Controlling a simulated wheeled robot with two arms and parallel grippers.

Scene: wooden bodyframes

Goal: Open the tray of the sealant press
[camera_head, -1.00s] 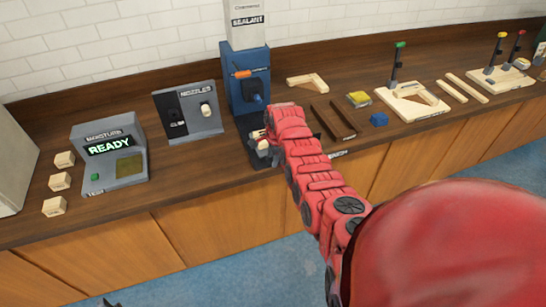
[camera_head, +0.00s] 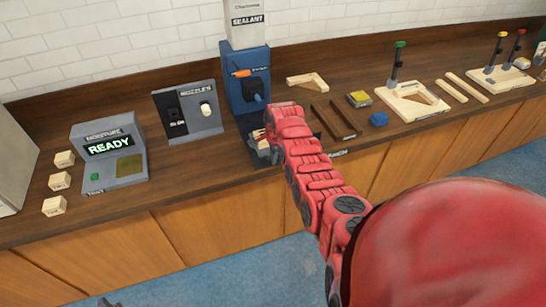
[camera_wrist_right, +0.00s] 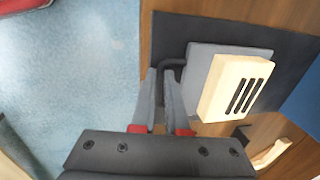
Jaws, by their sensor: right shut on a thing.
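The sealant press (camera_head: 247,82) is a blue stand with a white SEALANT cartridge (camera_head: 246,20) on top, at the back middle of the counter. Its grey tray (camera_wrist_right: 197,62) sits low at the front on a dark base plate and bears a pale wooden block (camera_wrist_right: 232,88) with dark slots. A dark handle (camera_wrist_right: 171,66) sticks out from the tray's front edge. My right gripper (camera_wrist_right: 165,88) is shut on this handle, with its fingers on either side of it. In the head view my right arm hides the gripper and much of the tray.
The moisture tester (camera_head: 110,150) showing READY and the nozzle holder (camera_head: 188,112) stand to the left. Wooden blocks (camera_head: 60,183) lie at the far left. A dark rack (camera_head: 333,120), a blue piece (camera_head: 379,118) and a clamp board (camera_head: 412,100) are to the right.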

